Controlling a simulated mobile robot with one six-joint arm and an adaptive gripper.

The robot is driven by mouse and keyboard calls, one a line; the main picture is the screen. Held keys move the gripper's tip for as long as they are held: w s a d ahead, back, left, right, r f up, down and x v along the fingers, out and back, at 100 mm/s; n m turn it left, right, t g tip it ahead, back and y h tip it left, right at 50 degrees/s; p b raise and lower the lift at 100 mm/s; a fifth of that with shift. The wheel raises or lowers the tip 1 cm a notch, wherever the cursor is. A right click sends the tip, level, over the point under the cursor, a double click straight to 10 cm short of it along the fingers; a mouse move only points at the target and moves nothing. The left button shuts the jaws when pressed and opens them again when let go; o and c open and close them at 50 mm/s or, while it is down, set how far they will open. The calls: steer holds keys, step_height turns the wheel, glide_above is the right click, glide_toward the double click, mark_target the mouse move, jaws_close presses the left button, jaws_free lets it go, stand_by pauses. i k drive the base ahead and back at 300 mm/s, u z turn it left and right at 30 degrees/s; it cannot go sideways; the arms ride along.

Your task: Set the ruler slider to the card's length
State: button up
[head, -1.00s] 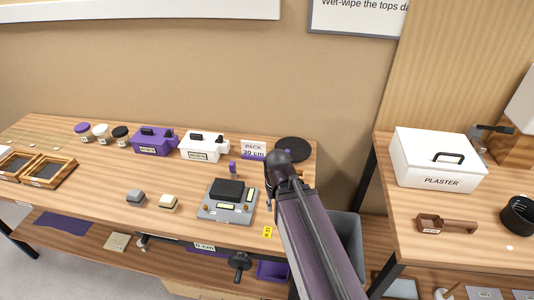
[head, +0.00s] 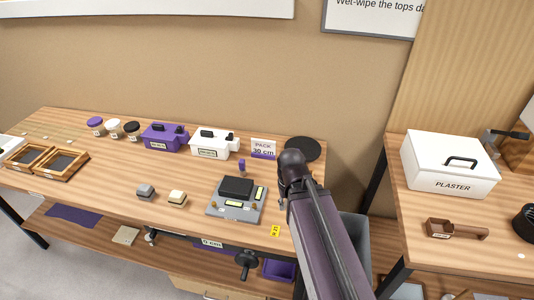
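A white card (head: 263,147) reading "PACK 30 cm", with a purple lower strip, stands at the back of the left bench. A small "0 cm" label (head: 212,243) sits on a purple strip below the bench's front edge. A black knob or crank (head: 247,259) hangs just right of it. I cannot clearly make out a ruler or its slider; the strip is mostly hidden under the bench edge. My arm rises from the bottom right and ends in a dark rounded joint over the bench's right end. My gripper's fingers do not show.
A grey device with a black top (head: 237,197) stands near the bench front, left of my arm. Purple (head: 164,138) and white (head: 213,144) boxes line the back. A grey bin (head: 353,236) is in the gap before the right bench, which holds a plaster box (head: 449,165).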

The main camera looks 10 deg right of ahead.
mark_target(152, 235)
steer(key=u, duration=0.9)
steer(key=k, duration=0.45)
steer(key=u, duration=0.3)
steer(key=i, duration=0.45)
